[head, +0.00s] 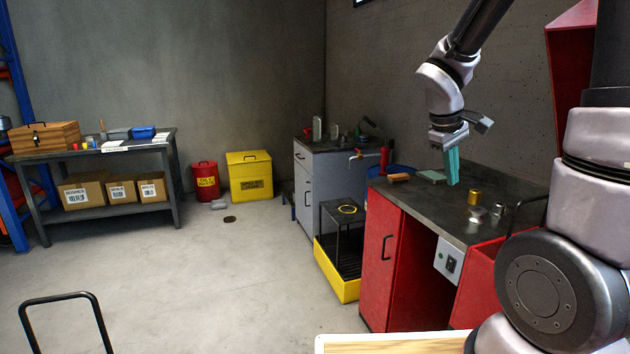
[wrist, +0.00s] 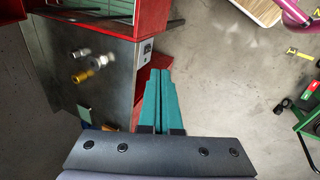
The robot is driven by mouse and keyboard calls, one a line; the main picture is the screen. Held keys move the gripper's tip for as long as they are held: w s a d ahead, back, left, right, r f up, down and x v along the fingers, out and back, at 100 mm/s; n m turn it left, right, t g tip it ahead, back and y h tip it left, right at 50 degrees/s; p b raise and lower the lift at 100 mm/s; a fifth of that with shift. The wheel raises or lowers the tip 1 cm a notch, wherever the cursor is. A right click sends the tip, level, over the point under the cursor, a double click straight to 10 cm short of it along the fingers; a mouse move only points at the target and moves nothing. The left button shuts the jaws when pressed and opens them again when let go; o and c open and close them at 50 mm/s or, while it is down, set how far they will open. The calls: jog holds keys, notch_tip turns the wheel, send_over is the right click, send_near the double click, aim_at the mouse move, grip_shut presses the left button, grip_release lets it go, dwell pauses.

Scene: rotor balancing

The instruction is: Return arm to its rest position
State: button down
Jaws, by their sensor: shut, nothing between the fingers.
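My gripper (head: 453,178) has teal fingers that point down in the head view, in front of the dark-topped red workbench (head: 403,184). In the wrist view the fingers of my gripper (wrist: 161,75) lie side by side, shut and empty. My arm reaches down from the upper right of the head view, bent at the wrist.
A brass cylinder (head: 474,197) and small metal parts (head: 497,209) stand on the workbench right of my gripper. A yellow-based stand (head: 344,284) is left of the red cabinet. A shelf table (head: 100,152) with boxes stands far left.

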jog(key=s+a+r+m+t+y, duration=0.2)
jog(key=s+a+r+m, duration=0.1)
jog(key=s+r, duration=0.3)
jog(key=s+a+r+m+t+y, duration=0.3)
jog(key=s+a+r+m, duration=0.1)
jog(key=s+r+m, duration=0.2)
jog(key=v, duration=0.3)
jog(key=shift+r, duration=0.2)
jog(key=c, duration=1.5)
grip_release()
jog(key=shift+w+a, duration=0.1)
jog(key=shift+c, duration=0.2)
